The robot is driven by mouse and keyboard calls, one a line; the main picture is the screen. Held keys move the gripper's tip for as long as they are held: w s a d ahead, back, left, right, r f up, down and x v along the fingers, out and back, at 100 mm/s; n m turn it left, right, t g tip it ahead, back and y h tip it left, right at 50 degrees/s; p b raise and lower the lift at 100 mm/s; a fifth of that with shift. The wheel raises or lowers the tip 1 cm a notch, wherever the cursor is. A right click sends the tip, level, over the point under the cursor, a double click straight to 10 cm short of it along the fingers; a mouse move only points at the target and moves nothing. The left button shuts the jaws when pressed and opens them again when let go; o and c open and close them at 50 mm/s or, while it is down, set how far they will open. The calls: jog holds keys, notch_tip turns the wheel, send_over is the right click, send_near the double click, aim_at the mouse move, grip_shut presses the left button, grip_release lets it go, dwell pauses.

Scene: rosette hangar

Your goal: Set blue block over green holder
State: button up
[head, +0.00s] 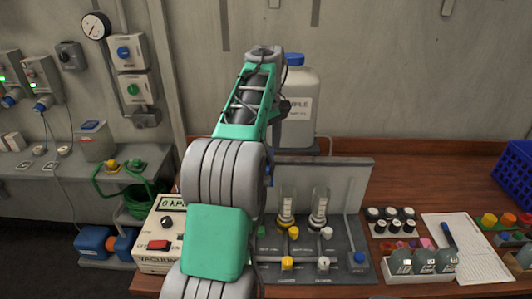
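My arm rises through the middle of the head view, and its gripper end is not in sight. It may be hidden behind my own arm links. I cannot surely pick out the blue block. A small blue patch (268,173) shows at the edge of my arm, too small to identify. A blue boxy item (93,242) with an orange part sits low at left. I cannot surely pick out the green holder either. A green hoop-shaped frame (104,188) stands at left, and small coloured pieces lie at the right of the bench.
A valve panel (345,255) with two glass tubes stands on the wooden bench (410,152). Behind it is a large sample bottle (299,110). A vacuum gauge box (156,257) is at left. Vials, a paper sheet (483,262) and a blue crate (515,170) are at right.

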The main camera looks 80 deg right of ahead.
notch_tip(320, 180, down, 3)
jog(key=shift+r+b, duration=0.2)
jog(key=shift+b, duration=0.15)
jog(key=shift+w, duration=0.1)
grip_shut()
jog(key=shift+r, duration=0.1)
dwell(1.0)
